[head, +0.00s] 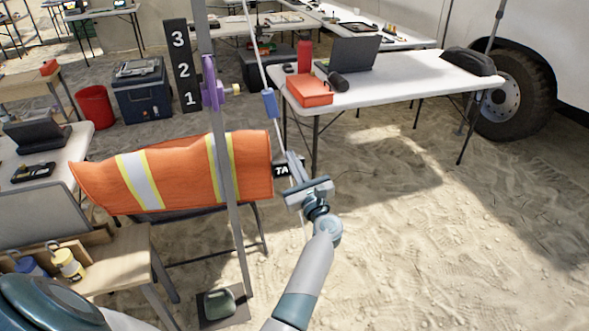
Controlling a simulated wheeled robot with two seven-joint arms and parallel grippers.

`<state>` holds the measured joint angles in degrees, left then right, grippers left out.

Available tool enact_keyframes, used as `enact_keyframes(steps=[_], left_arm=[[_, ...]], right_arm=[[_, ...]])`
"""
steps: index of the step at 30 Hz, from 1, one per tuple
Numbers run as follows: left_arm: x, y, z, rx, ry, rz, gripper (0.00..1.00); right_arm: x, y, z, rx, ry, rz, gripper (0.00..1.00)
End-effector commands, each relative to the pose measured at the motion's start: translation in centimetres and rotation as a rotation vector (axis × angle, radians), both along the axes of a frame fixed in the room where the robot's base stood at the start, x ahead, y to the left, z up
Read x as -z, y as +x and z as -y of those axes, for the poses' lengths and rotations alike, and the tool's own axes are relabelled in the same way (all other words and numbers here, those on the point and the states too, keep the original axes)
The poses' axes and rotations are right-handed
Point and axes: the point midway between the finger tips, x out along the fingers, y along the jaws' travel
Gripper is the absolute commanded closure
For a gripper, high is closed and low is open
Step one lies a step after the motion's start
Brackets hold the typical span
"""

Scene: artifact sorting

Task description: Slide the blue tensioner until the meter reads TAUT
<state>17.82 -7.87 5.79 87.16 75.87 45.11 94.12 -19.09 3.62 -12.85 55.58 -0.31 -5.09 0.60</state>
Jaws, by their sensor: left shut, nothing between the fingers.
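The blue tensioner (269,103) is a small blue sleeve on a thin, slanted white line (253,50). My left gripper (292,160) is shut and empty, below the tensioner and apart from it, its fingers pointing up along the line. A black meter label (280,170) shows the white letters "TA" beside the fingers; the rest of the label is hidden behind my gripper. My right gripper is not in view.
A grey upright post (215,125) carries a purple clamp (212,85). A black board (182,65) numbered 1 to 3 stands beside it. An orange reflective vest (180,172) hangs behind the post. A white table (400,80) stands behind; sand is open at right.

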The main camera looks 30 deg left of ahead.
Motion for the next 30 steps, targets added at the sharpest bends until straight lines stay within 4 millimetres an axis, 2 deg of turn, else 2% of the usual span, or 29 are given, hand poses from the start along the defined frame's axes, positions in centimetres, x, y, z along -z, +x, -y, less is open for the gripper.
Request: enact_keyframes(steps=[7, 25, 30], left_arm=[[0.4, -1.0, 1.2, -0.001, 0.000, 0.000, 1.00], [0.4, -1.0, 1.3, 0.001, 0.004, -0.005, 1.00], [2.0, -0.9, 2.3, 0.019, 0.103, -0.100, 1.00]], right_arm=[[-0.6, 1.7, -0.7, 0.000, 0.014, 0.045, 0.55], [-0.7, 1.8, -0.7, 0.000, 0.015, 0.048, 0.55], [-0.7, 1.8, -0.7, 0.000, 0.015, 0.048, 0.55]])
